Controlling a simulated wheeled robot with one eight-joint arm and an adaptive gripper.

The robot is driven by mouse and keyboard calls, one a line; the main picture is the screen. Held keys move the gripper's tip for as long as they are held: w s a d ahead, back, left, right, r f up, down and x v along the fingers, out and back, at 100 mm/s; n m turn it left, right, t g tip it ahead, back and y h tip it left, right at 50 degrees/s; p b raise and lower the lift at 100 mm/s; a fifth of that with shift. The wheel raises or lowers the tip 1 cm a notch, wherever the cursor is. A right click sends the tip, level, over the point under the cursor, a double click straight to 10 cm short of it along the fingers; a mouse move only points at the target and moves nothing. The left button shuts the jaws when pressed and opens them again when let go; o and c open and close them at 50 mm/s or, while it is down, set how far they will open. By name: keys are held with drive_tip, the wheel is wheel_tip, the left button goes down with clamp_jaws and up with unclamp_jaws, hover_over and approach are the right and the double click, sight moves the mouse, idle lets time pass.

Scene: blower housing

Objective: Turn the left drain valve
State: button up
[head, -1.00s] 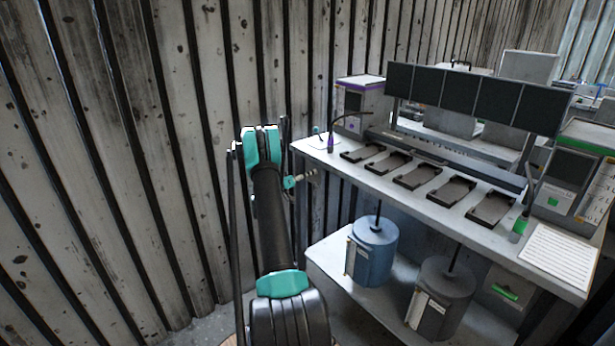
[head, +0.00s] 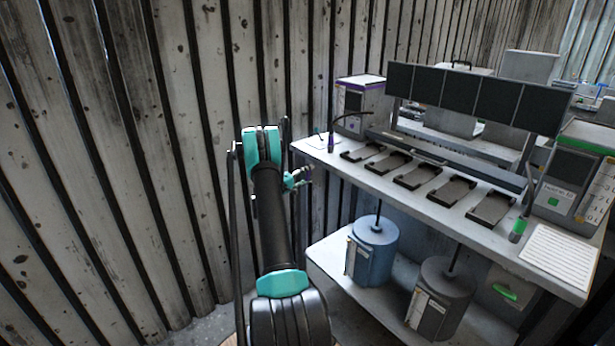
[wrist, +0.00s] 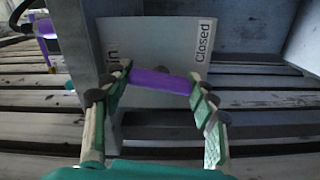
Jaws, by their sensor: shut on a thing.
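The drain valve's purple handle (wrist: 160,81) lies crosswise between the fingertips of my gripper (wrist: 161,84) in the wrist view. The fingers are shut on it, one at each end. Behind it is a pale panel (wrist: 160,40) with the word "Closed" at its right and a partly hidden word ending in "n" at its left. In the head view my gripper (head: 301,175) is beside the left end of the workbench; the handle cannot be made out clearly there.
The workbench (head: 400,205) holds several dark trays, a row of black screens (head: 460,92) and a purple-trimmed box (head: 360,103). A blue canister (head: 373,252) and a grey canister (head: 440,292) stand on the lower shelf. A slatted wall (head: 130,150) is close behind my arm.

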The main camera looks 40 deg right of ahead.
drive_tip(key=shift+n, duration=0.3)
drive_tip(key=o, duration=1.2)
drive_tip(key=shift+c, duration=0.2)
drive_tip(key=shift+a, duration=0.1)
drive_tip(key=a, duration=1.1)
drive_tip(key=shift+s+a, duration=0.4)
drive_tip(key=shift+s, duration=0.05)
